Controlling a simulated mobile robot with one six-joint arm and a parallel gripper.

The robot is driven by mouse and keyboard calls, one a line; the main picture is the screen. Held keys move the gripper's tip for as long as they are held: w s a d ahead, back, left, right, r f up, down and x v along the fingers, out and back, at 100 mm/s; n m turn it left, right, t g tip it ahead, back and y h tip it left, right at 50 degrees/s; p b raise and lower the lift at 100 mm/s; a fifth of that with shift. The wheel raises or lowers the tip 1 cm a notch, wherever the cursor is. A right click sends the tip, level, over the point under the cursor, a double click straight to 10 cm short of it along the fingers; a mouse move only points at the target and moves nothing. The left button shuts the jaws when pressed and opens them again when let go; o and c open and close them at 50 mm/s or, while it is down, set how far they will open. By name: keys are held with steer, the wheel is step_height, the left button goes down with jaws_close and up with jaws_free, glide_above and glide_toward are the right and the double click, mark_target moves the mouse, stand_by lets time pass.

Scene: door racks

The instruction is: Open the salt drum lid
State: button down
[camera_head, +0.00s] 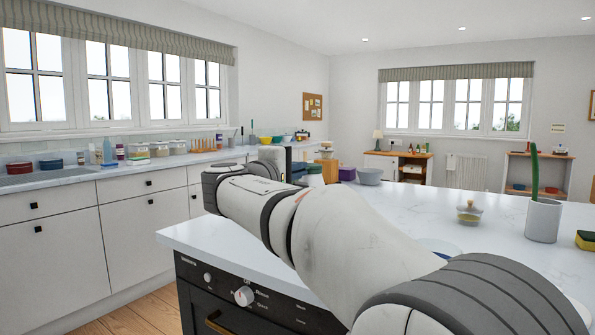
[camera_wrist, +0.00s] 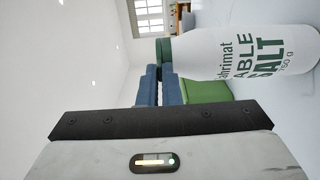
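The salt drum (camera_wrist: 240,52) is a white cylinder with green "TABLE SALT" lettering, lying sideways in the turned wrist view. A dark green cap or lid (camera_wrist: 163,48) is at its left end. My gripper (camera_wrist: 158,72) has a dark palm bar and blue fingers close together, with their tips just by the green lid. I cannot tell whether they touch it or how wide the gap is. In the head view, my gripper (camera_head: 292,168) is at the far edge of the island, partly hidden by my arm. I cannot make out the drum there.
A brighter green shape (camera_wrist: 207,91) lies beside the fingers. The counter along the left wall (camera_head: 60,178) carries several containers.

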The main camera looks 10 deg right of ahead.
stand_by(0.4)
steer(key=g+y+p, duration=0.5)
steer(key=p, duration=1.5)
glide_toward(313, 164)
steer(key=w+d, duration=0.2)
steer(key=w+d+r+g+y+p, duration=0.1)
steer(key=p, duration=0.8)
steer(key=shift+w+d+r+g+y, duration=0.1)
steer(key=shift+d+r+g+y, duration=0.1)
steer(key=shift+g+y, duration=0.2)
steer(key=w+d+r+g+y+p, duration=0.1)
steer(key=p, duration=0.7)
steer(key=shift+g+y, duration=0.4)
steer(key=w+d+g+y+p, duration=0.1)
steer(key=g+y+p, duration=0.1)
steer(key=p, duration=0.5)
steer(key=shift+w+d+r, duration=0.15)
steer(key=shift+w+r, duration=0.05)
steer(key=p, duration=0.2)
steer(key=w+d+g+y+p, duration=0.1)
steer(key=shift+w+d+f+g+y+p, duration=0.1)
steer(key=shift+w+f+g+y+p, duration=0.05)
steer(key=shift+g+y+p, duration=0.2)
steer(key=shift+w+d+f+g+y+p, duration=0.2)
steer(key=shift+w+d+g+y+p, duration=0.2)
steer(key=shift+g+y+p, duration=0.25)
